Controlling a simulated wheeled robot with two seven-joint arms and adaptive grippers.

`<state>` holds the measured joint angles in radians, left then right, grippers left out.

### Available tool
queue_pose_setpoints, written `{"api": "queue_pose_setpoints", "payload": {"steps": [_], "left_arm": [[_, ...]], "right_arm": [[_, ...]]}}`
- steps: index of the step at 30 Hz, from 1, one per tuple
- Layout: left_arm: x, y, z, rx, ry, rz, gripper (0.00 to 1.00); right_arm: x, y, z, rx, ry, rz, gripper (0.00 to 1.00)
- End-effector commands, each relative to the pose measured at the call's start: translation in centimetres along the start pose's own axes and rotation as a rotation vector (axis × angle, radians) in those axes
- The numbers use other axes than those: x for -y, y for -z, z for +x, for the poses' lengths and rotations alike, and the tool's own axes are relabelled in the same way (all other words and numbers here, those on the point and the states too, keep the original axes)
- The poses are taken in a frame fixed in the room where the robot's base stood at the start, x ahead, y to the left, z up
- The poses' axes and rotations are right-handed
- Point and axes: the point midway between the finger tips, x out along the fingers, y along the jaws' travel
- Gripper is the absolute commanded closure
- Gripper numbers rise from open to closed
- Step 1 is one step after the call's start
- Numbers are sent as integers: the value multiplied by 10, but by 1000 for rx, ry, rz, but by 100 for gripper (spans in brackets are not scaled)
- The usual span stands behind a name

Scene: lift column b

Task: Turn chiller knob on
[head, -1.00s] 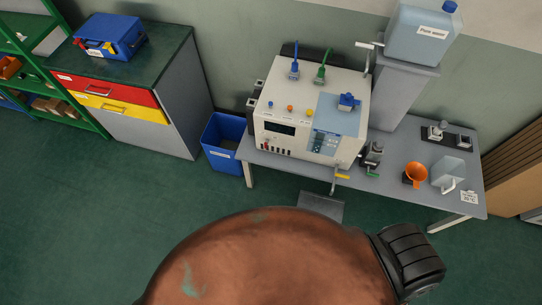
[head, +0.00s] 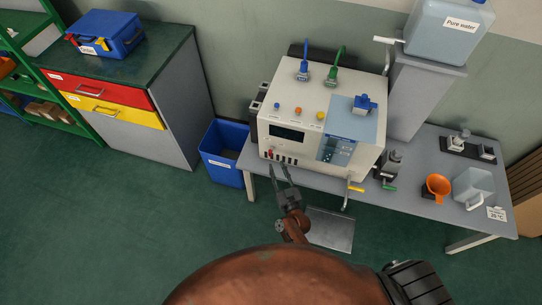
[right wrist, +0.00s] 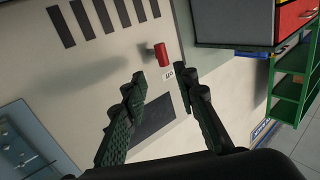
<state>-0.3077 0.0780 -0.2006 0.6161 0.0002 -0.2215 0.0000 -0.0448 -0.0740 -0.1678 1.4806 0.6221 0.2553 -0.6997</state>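The chiller (head: 300,100) is a white box on the grey table. Its small red knob (head: 270,153) sits low on the left of the front panel, beside dark vent slots. In the right wrist view the red knob (right wrist: 162,54) sticks out beside a small I/O label (right wrist: 168,74). My right gripper (head: 278,168) is just in front of the panel's lower left. In its wrist view the right gripper (right wrist: 165,77) is open and empty, with the knob beyond and between its fingertips, apart from them. My left gripper is not in view.
A blue bin (head: 221,155) stands left of the table (head: 415,195). A yellow-handled valve (head: 355,188) hangs at the table's front edge above a grey tray (head: 331,231). The green floor is open.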

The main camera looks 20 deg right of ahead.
Motion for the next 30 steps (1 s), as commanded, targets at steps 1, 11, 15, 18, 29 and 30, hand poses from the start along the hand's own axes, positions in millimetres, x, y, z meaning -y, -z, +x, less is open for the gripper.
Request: {"api": "queue_pose_setpoints", "payload": {"steps": [1, 11, 15, 18, 29, 30], "left_arm": [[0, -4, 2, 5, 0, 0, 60], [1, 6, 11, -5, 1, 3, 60], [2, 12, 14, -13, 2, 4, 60], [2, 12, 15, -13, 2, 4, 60], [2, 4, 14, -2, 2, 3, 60], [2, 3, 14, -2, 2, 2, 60]], "right_arm": [[0, 3, 6, -11, -4, 1, 73], [1, 5, 55, -12, -2, 1, 73], [0, 5, 70, -10, -2, 1, 73], [0, 5, 76, -10, -2, 1, 73], [0, 6, 78, -9, -2, 1, 77], [0, 6, 78, -9, -2, 1, 80]]}}
